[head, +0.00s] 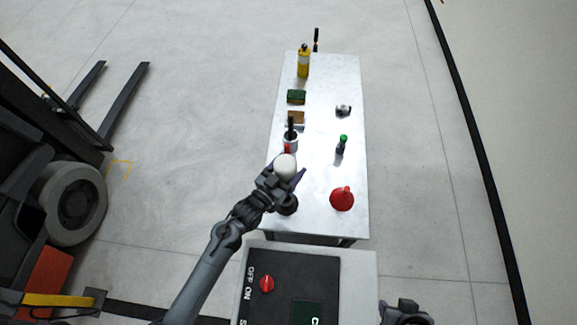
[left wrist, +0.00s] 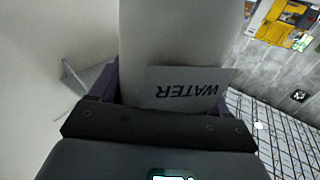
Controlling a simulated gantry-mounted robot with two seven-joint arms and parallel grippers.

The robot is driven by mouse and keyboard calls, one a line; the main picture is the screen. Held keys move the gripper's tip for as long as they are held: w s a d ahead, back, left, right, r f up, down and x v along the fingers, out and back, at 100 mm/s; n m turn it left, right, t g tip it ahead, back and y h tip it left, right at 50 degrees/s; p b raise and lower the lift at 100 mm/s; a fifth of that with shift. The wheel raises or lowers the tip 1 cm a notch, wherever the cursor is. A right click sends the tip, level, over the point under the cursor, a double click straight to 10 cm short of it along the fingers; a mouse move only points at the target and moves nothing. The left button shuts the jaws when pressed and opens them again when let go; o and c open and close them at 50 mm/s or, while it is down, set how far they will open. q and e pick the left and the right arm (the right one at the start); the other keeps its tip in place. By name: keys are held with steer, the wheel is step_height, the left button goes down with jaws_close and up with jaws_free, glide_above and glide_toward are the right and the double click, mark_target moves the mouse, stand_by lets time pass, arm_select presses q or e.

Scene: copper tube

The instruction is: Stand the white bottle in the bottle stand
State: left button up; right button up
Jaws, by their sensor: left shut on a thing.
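The white bottle (head: 285,164) is held by my left gripper (head: 283,177) above the near left part of the table. In the left wrist view the bottle (left wrist: 180,45) fills the upper middle, with a "WATER" label that reads upside down. The left gripper is shut on it, with purple fingers on both sides. A dark round piece (head: 289,206), perhaps the bottle stand, shows just below the gripper on the table and is partly covered by it. My right gripper (head: 407,312) is at the bottom right edge, cut off, its jaws unclear.
On the table (head: 318,170) stand a red funnel (head: 342,199), a dark green-capped bottle (head: 341,146), a yellow bottle (head: 304,63), a green sponge (head: 296,97), a brown block (head: 295,118) and a grey cup (head: 290,141) with a dark handle. A forklift (head: 70,200) is at left.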

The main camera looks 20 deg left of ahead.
arm_select(q)
steer(key=shift+f+b, duration=1.75)
steer(key=shift+f, duration=0.8)
arm_select(e)
step_height(320, 180, down, 4)
steer(key=shift+a+r, duration=0.1)
steer(key=shift+a, duration=0.05)
arm_select(q)
steer(key=shift+p, duration=0.3)
arm_select(e)
steer(key=shift+r, duration=0.3)
arm_select(q)
steer(key=shift+f, duration=0.3)
arm_select(e)
steer(key=shift+f, duration=0.2)
